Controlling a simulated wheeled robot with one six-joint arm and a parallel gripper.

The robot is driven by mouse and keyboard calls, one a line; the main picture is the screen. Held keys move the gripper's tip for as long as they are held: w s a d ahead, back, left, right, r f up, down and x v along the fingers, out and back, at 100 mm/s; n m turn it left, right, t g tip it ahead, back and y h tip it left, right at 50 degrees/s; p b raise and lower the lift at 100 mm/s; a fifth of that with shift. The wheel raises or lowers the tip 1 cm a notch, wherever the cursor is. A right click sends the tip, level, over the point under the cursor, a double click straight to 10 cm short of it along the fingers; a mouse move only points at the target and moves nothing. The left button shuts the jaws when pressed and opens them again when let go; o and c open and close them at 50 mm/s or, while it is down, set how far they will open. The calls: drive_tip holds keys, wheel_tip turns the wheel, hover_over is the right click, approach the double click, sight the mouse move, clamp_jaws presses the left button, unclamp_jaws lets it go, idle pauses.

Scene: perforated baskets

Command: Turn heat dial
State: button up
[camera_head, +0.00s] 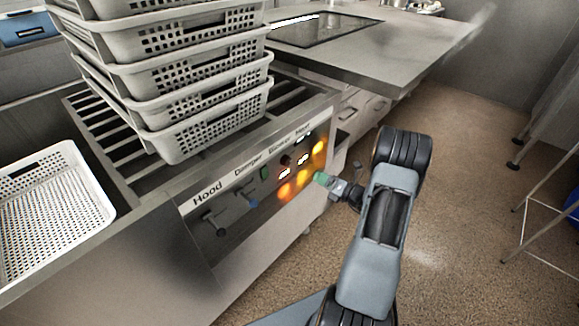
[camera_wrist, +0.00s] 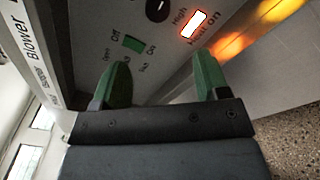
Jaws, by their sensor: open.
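A black round dial (camera_wrist: 157,9) with a small white mark shows at the top edge of the wrist view, partly cut off. The word "High" is printed beside it. A lit white-orange indicator (camera_wrist: 193,23) labelled "Heat on" sits to its right. My gripper (camera_wrist: 160,72) has its two green fingers spread apart with nothing between them. The dial lies beyond the fingertips, apart from them. In the head view my gripper (camera_head: 322,180) is in front of the right end of the control panel (camera_head: 235,200); its fingers overlap in that view.
A green rocker switch (camera_wrist: 133,44) with off and on labels lies just ahead of the fingers. Lit orange lamps (camera_head: 303,176) glow on the panel. Stacked perforated baskets (camera_head: 215,125) stand on the slatted conveyor; another basket (camera_head: 50,215) is at left. Brown floor (camera_head: 455,220) is open at right.

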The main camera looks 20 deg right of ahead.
sight(288, 163)
drive_tip(key=shift+m, duration=0.4)
drive_tip(key=b+x, duration=0.2)
drive_tip(key=x, duration=1.2)
drive_tip(key=shift+s+a+r+b, duration=0.1)
drive_tip(key=shift+b, duration=0.25)
drive_tip(key=c, duration=0.9)
